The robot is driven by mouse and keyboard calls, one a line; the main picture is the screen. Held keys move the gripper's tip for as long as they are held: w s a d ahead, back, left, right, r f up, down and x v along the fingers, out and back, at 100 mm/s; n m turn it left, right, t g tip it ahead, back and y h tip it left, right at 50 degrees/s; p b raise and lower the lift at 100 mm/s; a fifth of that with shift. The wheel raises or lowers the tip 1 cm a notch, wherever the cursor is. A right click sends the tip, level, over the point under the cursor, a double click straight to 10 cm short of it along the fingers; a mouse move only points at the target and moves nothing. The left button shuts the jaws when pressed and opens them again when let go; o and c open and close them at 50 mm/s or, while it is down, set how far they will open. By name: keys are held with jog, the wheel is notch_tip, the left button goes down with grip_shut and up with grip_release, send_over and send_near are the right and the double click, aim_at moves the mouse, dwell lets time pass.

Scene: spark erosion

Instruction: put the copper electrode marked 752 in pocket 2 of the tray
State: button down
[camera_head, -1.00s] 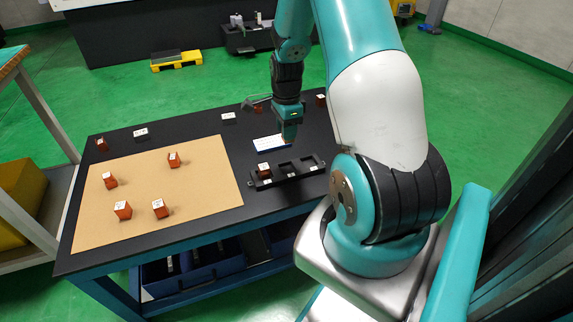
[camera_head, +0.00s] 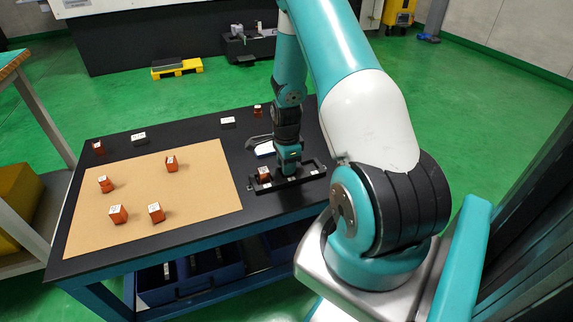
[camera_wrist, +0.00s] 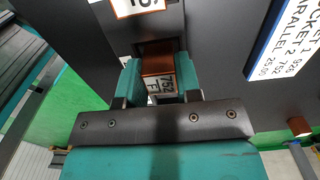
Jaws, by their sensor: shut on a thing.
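My gripper (camera_head: 289,166) is over the middle of the black tray (camera_head: 317,175). In the wrist view my gripper (camera_wrist: 160,80) is shut on a copper electrode (camera_wrist: 157,61), whose white label reads 752. The held electrode is at the dark middle pocket; I cannot tell whether it touches the pocket floor. In the head view the fingers hide it. Another copper electrode (camera_head: 264,173) sits in the tray's left pocket; its label (camera_wrist: 140,6) is partly cut off in the wrist view. A white card (camera_wrist: 285,42) lists pocket 2 with 752.
Several copper electrodes, one of them here (camera_head: 155,212), stand on the tan mat (camera_head: 190,190). Others stand at the table's back, one at the left corner (camera_head: 98,147) and one near the arm (camera_head: 257,110). Two dark blocks with white labels, one here (camera_head: 139,138), lie behind the mat.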

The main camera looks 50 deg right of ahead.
jog(key=shift+f, duration=0.1)
jog(key=c, duration=0.8)
grip_release()
notch_tip(320, 180, up, 12)
jog(key=p, duration=0.3)
jog(key=w+a+r+n+t+y, duration=0.1)
jog(key=a+r+n, duration=0.4)
jog(key=a, duration=0.3)
jog(key=w+a+r+n, duration=0.2)
jog(key=a+r+n, duration=0.35)
jog(key=a, duration=0.25)
jog(key=s+a+r+n+y, duration=0.1)
jog(key=s+a+r+n, duration=0.2)
jog(key=s+a+n, duration=0.3)
jog(key=s+a+r+n+y, duration=0.1)
jog(key=s+a+r+n, duration=0.3)
jog(key=s+a+n, duration=0.2)
jog(key=s+a+r+n+g+y, duration=0.1)
jog(key=s+a+r+n, duration=0.3)
jog(key=a+n, duration=0.5)
jog(key=shift+s+a, duration=0.6)
jog(key=shift+s, duration=0.6)
